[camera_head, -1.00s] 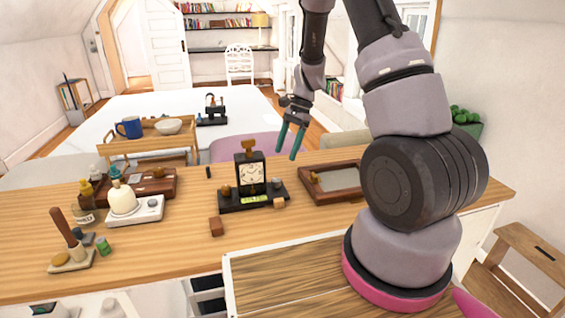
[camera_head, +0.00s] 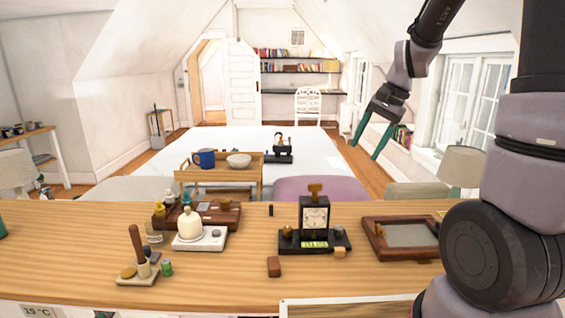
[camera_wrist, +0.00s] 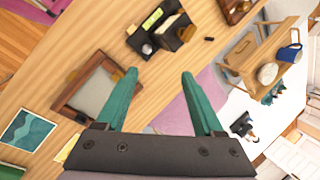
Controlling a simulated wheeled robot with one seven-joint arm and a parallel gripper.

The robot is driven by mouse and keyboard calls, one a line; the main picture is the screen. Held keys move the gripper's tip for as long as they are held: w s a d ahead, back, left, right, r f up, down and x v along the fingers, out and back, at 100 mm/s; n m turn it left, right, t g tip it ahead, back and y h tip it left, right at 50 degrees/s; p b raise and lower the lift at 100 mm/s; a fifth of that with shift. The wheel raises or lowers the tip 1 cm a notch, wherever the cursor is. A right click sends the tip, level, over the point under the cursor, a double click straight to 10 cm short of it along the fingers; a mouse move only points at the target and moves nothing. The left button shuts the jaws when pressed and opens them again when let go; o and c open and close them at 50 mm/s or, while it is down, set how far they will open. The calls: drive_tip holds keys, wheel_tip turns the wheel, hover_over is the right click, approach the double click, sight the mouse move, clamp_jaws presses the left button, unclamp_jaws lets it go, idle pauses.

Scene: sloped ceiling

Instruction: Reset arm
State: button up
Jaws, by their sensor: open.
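My gripper (camera_head: 371,141) is open and empty, raised in the air at the right of the head view, with its teal fingers pointing down and to the left. In the wrist view my gripper (camera_wrist: 160,75) shows both fingers spread wide with nothing between them. My arm rises at the right of the head view.
Behind, a wooden stand holds a blue mug (camera_head: 205,158) and a bowl (camera_head: 238,160).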

drive_tip(key=s+d+r+n+t+h, duration=0.1)
drive_tip(key=s+r+n+t, duration=0.4)
drive_tip(key=s+r, duration=0.7)
drive_tip(key=s+h, duration=0.1)
drive_tip(key=s, duration=0.3)
drive_tip(key=shift+d+r+t, duration=0.35)
drive_tip(key=shift+r+t, duration=0.05)
